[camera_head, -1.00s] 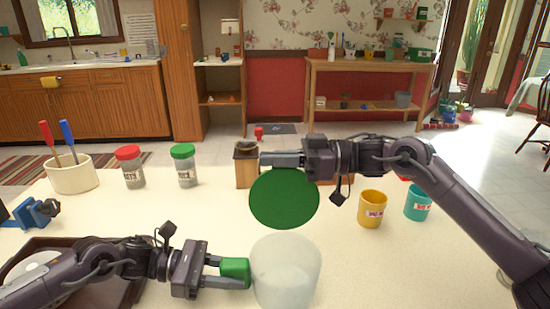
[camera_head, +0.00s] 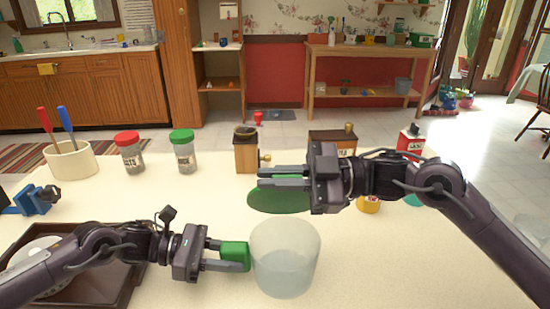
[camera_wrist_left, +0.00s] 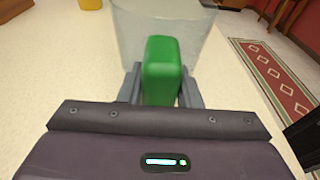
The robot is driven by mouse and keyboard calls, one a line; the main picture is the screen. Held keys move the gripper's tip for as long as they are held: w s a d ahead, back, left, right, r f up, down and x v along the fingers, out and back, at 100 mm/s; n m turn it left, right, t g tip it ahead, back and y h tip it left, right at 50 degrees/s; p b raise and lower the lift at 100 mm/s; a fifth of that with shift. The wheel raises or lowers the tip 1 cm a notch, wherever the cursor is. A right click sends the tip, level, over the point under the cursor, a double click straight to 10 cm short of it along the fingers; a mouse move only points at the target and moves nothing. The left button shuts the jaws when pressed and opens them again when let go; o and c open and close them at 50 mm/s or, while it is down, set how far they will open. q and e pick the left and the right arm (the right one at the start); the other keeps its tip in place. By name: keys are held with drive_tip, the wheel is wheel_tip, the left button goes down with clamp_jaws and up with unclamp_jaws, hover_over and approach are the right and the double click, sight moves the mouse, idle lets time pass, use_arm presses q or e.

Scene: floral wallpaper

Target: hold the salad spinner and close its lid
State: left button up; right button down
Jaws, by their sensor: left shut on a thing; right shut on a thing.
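The salad spinner's clear bowl (camera_head: 287,262) stands upright on the table, open at the top. My left gripper (camera_head: 236,256) is shut on its green handle (camera_head: 234,250) at the bowl's left side. The handle (camera_wrist_left: 162,68) and the bowl (camera_wrist_left: 122,28) also show in the left wrist view. The round green lid (camera_head: 275,199) is tilted, above and behind the bowl's rim. My right gripper (camera_head: 283,178) is at the lid's upper edge and shut on it; its fingers partly cover the lid.
A red-lidded jar (camera_head: 131,152), a green-lidded jar (camera_head: 184,150) and a wooden grinder (camera_head: 246,150) stand behind. A yellow cup (camera_head: 368,204) is partly hidden by my right arm. A brown tray (camera_head: 112,289) lies at left under my left arm. The table in front right is clear.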

drive_tip(key=s+f+n, duration=0.5)
drive_tip(key=s, duration=0.1)
drive_tip(key=shift+f+n, duration=0.2)
drive_tip(key=shift+n, duration=0.1)
drive_tip(key=s+f+n, duration=0.1)
drive_tip(key=f, duration=0.1)
drive_tip(key=f+n, duration=0.2)
drive_tip(key=s+f+n, duration=0.1)
drive_tip(key=f, duration=0.1)
drive_tip(key=shift+s+a+n, duration=0.1)
drive_tip(key=shift+s+n, duration=0.2)
drive_tip(key=shift+n, duration=0.1)
drive_tip(key=shift+s+f+n, duration=0.15)
drive_tip(key=shift+f+n, duration=0.85)
drive_tip(key=shift+f, duration=0.45)
drive_tip(key=c, duration=1.5)
unclamp_jaws()
drive_tip(key=shift+c, duration=0.2)
approach(277, 269)
drive_tip(key=s+d, duration=0.2)
drive_tip(key=shift+s+r, duration=0.2)
drive_tip(key=shift+s, duration=0.2)
